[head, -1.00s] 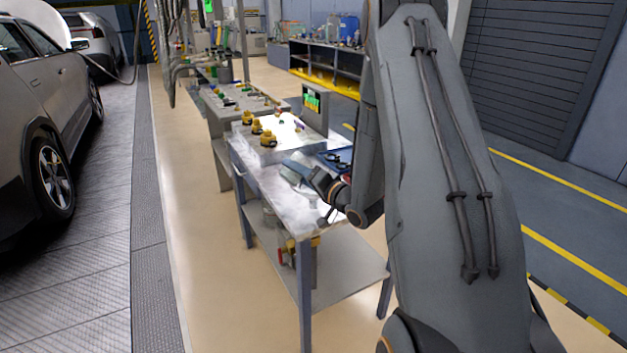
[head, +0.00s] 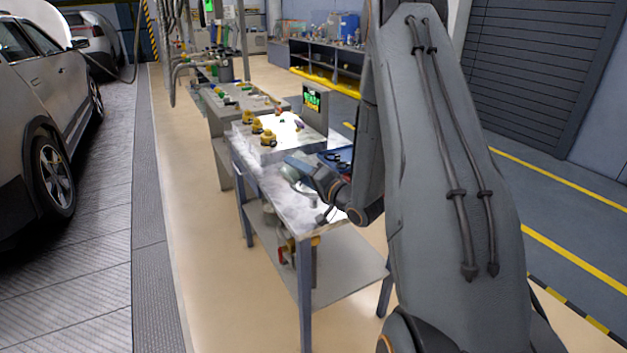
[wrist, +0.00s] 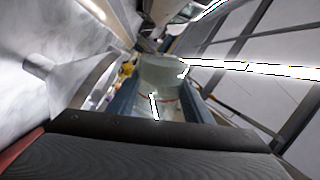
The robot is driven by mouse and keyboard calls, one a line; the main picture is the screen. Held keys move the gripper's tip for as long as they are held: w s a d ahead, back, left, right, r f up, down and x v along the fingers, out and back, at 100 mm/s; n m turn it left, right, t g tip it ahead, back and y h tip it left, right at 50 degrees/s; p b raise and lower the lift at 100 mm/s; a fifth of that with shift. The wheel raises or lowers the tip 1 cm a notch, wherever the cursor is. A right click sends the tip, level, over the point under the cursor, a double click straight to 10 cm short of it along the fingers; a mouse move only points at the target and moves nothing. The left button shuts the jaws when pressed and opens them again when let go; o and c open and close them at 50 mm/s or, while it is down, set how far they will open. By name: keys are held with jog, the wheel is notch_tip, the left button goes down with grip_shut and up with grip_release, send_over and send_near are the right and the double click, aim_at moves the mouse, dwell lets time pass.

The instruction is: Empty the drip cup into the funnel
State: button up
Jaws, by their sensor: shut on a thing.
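My gripper (head: 298,164) is over the near workbench in the head view and is small there. In the wrist view its two blue fingers (wrist: 158,92) are shut on a clear, pale drip cup (wrist: 162,72), which sits between them. The cup also shows faintly at the gripper in the head view (head: 290,173). A grey cone-shaped thing, seemingly the funnel (wrist: 78,82), lies to the left of the fingers in the wrist view, with a narrow stem pointing left. I cannot tell how much liquid is in the cup.
The workbench (head: 262,177) has a lower shelf (head: 345,278). Several yellow-brass fittings (head: 257,127) stand on its far part, near a box with a green display (head: 313,99). A dark blue tray (head: 337,157) is right of my gripper. A car (head: 45,130) stands at left.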

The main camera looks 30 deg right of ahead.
jog(key=shift+d+f+m, duration=0.1)
jog(key=shift+f+m, duration=0.15)
jog(key=shift+m, duration=0.55)
dwell(0.4)
jog(key=shift+w+d+r+m+p, duration=0.25)
jog(key=shift+d+r+m+p, duration=0.15)
jog(key=shift+d+m+p, duration=0.35)
dwell(0.5)
jog(key=shift+d+f+m, duration=0.15)
jog(key=shift+f+m, duration=0.25)
jog(key=shift+m, duration=0.55)
dwell(0.5)
